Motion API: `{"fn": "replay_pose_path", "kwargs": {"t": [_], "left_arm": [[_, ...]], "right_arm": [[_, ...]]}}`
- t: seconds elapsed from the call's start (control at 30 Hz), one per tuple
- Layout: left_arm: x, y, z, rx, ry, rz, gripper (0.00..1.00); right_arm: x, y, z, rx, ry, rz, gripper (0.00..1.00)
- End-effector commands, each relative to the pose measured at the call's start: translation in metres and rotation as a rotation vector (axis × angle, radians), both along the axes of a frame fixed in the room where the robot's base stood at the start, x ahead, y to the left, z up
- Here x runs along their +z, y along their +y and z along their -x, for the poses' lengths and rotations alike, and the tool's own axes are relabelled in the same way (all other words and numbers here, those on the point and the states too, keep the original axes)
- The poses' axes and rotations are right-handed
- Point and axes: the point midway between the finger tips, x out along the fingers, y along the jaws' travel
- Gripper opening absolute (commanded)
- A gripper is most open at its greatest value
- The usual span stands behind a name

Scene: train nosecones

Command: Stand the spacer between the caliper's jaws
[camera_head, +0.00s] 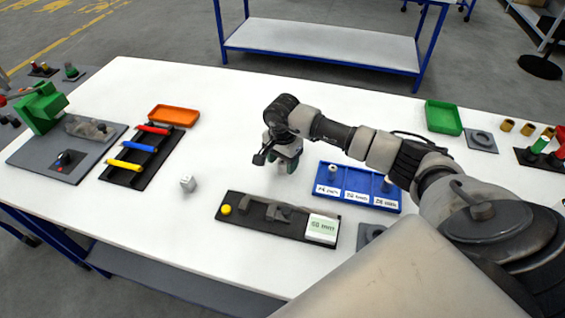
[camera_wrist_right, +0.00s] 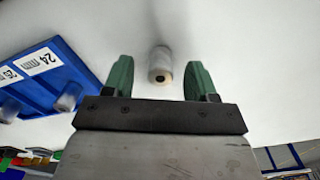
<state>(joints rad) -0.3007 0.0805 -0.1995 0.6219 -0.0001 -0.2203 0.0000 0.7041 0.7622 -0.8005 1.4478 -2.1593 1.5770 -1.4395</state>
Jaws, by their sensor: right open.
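The caliper (camera_head: 280,213) lies on a black base with a yellow knob (camera_head: 226,210) at its left end and a white display at its right. Nothing is seen standing between its grey jaws. A pale grey spacer (camera_head: 188,183) stands alone on the white table, left of the caliper. In the right wrist view a spacer (camera_wrist_right: 160,66) with a dark hole in its end appears between the fingertips and beyond them, untouched. My right gripper (camera_head: 287,161) is open and empty above the table, behind the caliper; its green fingers also show in the wrist view (camera_wrist_right: 160,78). My left gripper is out of view.
A blue tray (camera_head: 345,195) with size labels and pale spacers sits right of the gripper. A black rack with coloured rods (camera_head: 143,157), an orange tray (camera_head: 174,115) and a green tray (camera_head: 443,117) lie farther off. The table around the lone spacer is clear.

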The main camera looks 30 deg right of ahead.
Motion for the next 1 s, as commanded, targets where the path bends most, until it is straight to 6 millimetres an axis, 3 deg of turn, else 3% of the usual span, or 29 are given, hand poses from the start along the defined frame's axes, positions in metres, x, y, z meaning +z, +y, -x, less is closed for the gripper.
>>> {"fn": "replay_pose_path", "kwargs": {"t": [0.3, 0.63, 1.0], "left_arm": [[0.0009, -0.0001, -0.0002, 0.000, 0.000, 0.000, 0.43], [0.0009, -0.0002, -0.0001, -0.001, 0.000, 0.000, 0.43], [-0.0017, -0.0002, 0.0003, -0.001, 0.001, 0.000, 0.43]], "right_arm": [[-0.0060, -0.0004, -0.0003, 0.000, -0.002, 0.000, 0.56], [-0.0057, -0.0003, -0.0002, 0.000, -0.002, 0.000, 0.05], [-0.0005, -0.0006, -0.0007, 0.000, -0.003, 0.001, 0.04]]}}
